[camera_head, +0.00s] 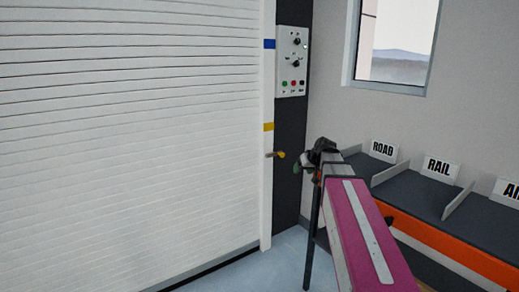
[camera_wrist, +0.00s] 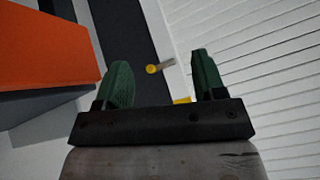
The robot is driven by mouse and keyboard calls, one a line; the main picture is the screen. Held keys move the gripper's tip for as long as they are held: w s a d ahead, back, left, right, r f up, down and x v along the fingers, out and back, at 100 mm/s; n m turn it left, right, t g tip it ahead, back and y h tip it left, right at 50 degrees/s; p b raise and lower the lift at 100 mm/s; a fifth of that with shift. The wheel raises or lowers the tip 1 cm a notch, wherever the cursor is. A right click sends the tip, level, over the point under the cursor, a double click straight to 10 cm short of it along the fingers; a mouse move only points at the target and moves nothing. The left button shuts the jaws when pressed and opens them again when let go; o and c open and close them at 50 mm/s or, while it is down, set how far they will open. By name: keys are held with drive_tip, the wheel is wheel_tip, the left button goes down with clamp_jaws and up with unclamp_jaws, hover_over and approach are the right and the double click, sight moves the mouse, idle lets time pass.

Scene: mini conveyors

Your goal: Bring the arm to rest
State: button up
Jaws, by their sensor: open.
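My gripper (camera_head: 318,152) shows in the head view as a small dark shape right of the shutter's edge, at the far end of my arm. In the wrist view its two green fingers (camera_wrist: 160,60) stand wide apart and hold nothing. A small handle with a yellow knob (camera_head: 279,154) sticks out by the shutter frame, just left of my gripper in the head view. In the wrist view the knob (camera_wrist: 152,69) appears between the fingers, beyond them. I cannot tell how far it is from the fingertips.
A white slatted shutter (camera_head: 130,140) fills the left. A control panel (camera_head: 292,62) with knobs and coloured buttons hangs on the dark post (camera_head: 290,135). On the right are dark conveyor lanes (camera_head: 425,205) with an orange side, labelled ROAD, RAIL and a partly cut-off sign. Floor (camera_head: 290,255) shows below.

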drive_tip(key=s+f+m+g+h, duration=0.3)
drive_tip(key=s+f+g, duration=0.3)
drive_tip(key=s+f, duration=1.7)
wheel_tip(320, 180, down, 4)
drive_tip(key=shift+s+a+r+h, duration=0.2)
drive_tip(key=shift+s+h, duration=0.1)
drive_tip(key=shift+h, duration=0.4)
